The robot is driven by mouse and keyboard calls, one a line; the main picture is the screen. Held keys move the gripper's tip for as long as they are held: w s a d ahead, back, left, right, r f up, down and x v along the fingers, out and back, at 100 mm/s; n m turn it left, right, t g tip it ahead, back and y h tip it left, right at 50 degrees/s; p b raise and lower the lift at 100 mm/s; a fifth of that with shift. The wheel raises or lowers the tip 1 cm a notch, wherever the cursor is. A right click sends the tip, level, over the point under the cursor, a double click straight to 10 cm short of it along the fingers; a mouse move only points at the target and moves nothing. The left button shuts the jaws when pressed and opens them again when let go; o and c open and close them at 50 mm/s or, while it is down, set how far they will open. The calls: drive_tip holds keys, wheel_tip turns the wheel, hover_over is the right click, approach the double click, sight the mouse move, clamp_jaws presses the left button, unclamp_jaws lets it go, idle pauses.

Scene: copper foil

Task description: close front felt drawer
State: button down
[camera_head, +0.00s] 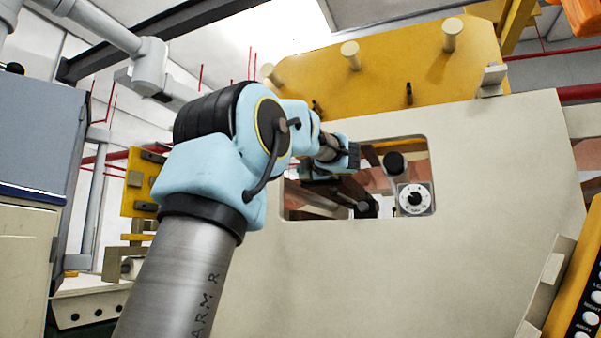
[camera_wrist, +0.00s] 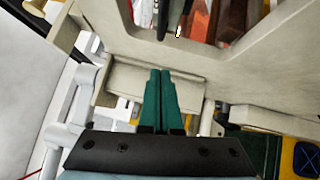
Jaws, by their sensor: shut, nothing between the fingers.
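In the wrist view my gripper (camera_wrist: 160,73) shows two green fingers pressed together, with nothing between them. The fingertips overlap a pale beige box-like part (camera_wrist: 190,90) below the large beige panel. This part may be the front felt drawer, but I cannot tell for sure, nor whether the fingers touch it. No felt shows clearly. In the head view my arm reaches toward the window in the beige machine panel (camera_head: 400,280), and my fingers cannot be made out there.
The window holds a white dial (camera_head: 415,199) with a dark knob. A yellow plate (camera_head: 400,65) with pegs is above. A grey cabinet (camera_head: 35,130) stands left, and a yellow button panel (camera_head: 578,300) lower right. In the wrist view, pale pipes (camera_wrist: 65,130) run close on the left.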

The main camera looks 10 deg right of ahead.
drive_tip(key=r+b+v, duration=0.1)
drive_tip(key=b+v, duration=0.2)
drive_tip(key=v, duration=0.5)
drive_tip(key=shift+f, duration=0.5)
drive_tip(key=shift+a, duration=0.15)
drive_tip(key=w+f+m+h, duration=0.3)
drive_tip(key=f+m+h, duration=0.1)
drive_tip(key=f+m, duration=0.35)
drive_tip(key=w+f+m+h, duration=0.2)
drive_tip(key=f+m+h, duration=0.3)
drive_tip(key=f, duration=0.4)
wheel_tip(320, 180, down, 17)
drive_tip(key=s+a+m+g, duration=0.3)
drive_tip(key=m+g, duration=0.2)
drive_tip(key=m, duration=0.1)
drive_tip(key=s+a+f+m+g+y, duration=0.1)
drive_tip(key=s+a+f+m+g, duration=0.2)
drive_tip(key=s+f, duration=0.45)
drive_tip(key=s+a+f+m+g, duration=0.1)
drive_tip(key=s+a+f+g, duration=0.35)
drive_tip(key=f, duration=0.65)
drive_tip(key=s+a+f+m+g+y, duration=0.1)
drive_tip(key=s+a+f+g, duration=0.1)
drive_tip(key=s+a+f, duration=0.2)
drive_tip(key=s+a+f+g, duration=0.2)
drive_tip(key=s+a+f, duration=0.2)
drive_tip(key=s, duration=0.7)
drive_tip(key=shift+f+m+y, duration=0.35)
drive_tip(key=shift+f+y, duration=0.05)
drive_tip(key=shift+f, duration=0.15)
